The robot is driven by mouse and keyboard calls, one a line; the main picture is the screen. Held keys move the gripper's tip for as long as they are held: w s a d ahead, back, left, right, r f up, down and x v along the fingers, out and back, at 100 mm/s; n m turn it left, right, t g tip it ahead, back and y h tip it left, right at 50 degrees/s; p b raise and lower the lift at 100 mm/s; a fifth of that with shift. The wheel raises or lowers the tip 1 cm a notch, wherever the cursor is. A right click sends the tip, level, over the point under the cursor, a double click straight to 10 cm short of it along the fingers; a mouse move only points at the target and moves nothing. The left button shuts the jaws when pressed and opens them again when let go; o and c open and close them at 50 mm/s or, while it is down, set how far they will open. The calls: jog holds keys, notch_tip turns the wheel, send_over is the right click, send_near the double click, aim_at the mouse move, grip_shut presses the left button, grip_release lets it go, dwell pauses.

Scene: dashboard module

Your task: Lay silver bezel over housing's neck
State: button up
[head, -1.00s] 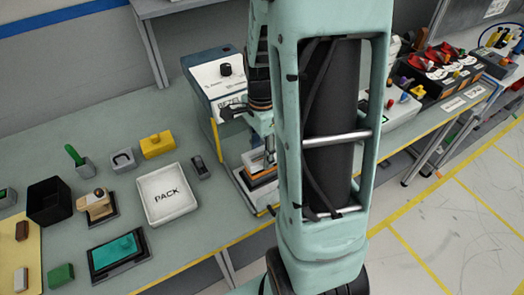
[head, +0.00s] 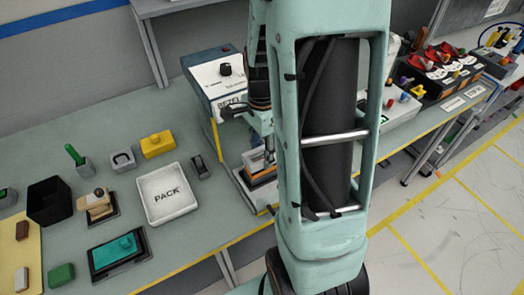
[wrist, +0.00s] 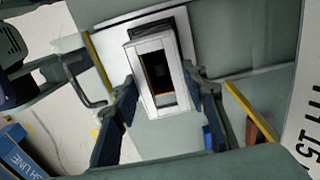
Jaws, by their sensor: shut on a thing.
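The silver bezel (wrist: 148,76) is a rectangular frame with an open middle, seen in the wrist view between the two fingers of my gripper (wrist: 160,103). My gripper is shut on it. Through its opening I see a dark interior with an orange edge. The dark housing (wrist: 181,37) shows behind the bezel's upper and right edges; whether they touch I cannot tell. In the head view the housing (head: 262,178), with orange and dark layers, sits on the stand below my gripper. My arm hides much of the gripper and bezel there.
A machine with a white sloped panel (head: 216,70) and yellow-edged posts stands right behind my gripper. A white PACK tray (head: 167,194), a yellow block (head: 157,145) and a black bin (head: 49,201) are on the bench to the left.

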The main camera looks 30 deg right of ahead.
jog(key=shift+f+b, duration=0.95)
jog(key=shift+f, duration=0.3)
jog(key=o, duration=1.1)
jog(key=shift+r, duration=0.1)
notch_tip(320, 180, up, 12)
jog(key=shift+f, duration=0.1)
